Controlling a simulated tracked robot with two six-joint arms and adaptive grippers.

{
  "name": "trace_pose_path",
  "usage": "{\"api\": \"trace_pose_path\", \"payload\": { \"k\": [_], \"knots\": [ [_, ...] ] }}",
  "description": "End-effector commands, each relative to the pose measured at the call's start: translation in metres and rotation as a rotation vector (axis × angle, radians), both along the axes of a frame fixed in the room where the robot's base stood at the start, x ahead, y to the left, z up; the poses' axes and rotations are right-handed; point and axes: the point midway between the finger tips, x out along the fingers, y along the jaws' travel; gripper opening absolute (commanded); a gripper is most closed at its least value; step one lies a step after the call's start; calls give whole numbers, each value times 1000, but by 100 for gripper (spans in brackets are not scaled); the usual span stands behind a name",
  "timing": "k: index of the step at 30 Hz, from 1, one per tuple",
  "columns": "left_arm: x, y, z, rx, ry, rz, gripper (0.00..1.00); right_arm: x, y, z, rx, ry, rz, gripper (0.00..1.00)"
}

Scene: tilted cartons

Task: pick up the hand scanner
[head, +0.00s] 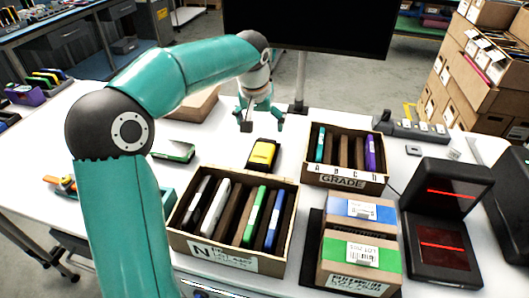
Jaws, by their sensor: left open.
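A small yellow and black device (263,155), which looks like the hand scanner, lies on the white table just behind the large carton. My left gripper (262,123) is open and points down, with nothing between its fingers. It is above and behind the yellow device in the picture, apart from it. I cannot tell its exact height over the table. My right gripper is not in view.
A carton (222,262) of upright devices stands in front, a "GRADE" carton (345,181) right of the yellow device. Stacked boxes (358,282) and a black unit with red lines (440,225) stand right. A green-edged device (173,152) lies left.

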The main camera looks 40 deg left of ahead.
Motion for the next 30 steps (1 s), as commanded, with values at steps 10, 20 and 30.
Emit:
{"api": "trace_pose_path", "payload": {
  "k": [10,20,30],
  "knots": [
    [16,10,-64,0,4,1,96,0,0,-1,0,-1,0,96],
    [21,14,-88,-2,5,0,96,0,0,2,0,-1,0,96],
    [29,20,-123,-1,2,-1,96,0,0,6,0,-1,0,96]
  ]
}}
